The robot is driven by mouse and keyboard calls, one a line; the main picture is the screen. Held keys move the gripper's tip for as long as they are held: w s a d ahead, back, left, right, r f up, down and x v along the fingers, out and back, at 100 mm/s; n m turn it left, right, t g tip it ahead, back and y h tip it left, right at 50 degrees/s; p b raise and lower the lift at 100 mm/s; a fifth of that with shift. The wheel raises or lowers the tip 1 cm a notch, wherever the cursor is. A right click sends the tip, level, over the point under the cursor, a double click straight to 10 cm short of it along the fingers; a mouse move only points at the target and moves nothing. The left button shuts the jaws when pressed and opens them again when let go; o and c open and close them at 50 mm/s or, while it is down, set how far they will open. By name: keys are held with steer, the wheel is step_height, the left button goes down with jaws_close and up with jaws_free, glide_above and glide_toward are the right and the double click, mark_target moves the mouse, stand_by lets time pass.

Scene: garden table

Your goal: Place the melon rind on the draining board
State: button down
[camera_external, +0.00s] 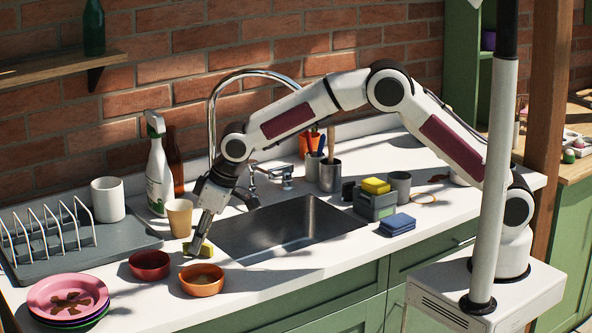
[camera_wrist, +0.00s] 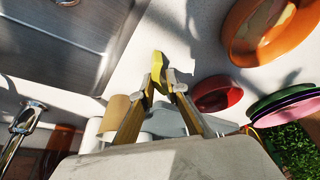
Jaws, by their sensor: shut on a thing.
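The melon rind (camera_external: 206,250) is a small yellow-green piece on the left side of the sink, behind the orange bowl. My gripper (camera_external: 195,243) points down and is shut on it. In the wrist view the rind (camera_wrist: 157,68) sits between the two fingertips (camera_wrist: 163,82). I cannot tell whether the rind touches the counter or hangs just above it. The draining board (camera_external: 122,247) is a dark grey tray at the left of the counter, to the left of my gripper. It carries a white wire rack (camera_external: 45,235) and a white mug (camera_external: 108,199).
An orange bowl (camera_external: 202,281), a red bowl (camera_external: 150,265) and stacked plates (camera_external: 62,295) stand in front. A tan cup (camera_external: 179,218) and a spray bottle (camera_external: 158,175) stand near the board's right edge. The sink (camera_external: 290,228) is to the right. The board's front right part is bare.

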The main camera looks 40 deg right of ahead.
steer(key=shift+f, duration=0.15)
steer(key=c, duration=1.9)
jaws_free()
steer(key=v, duration=1.2)
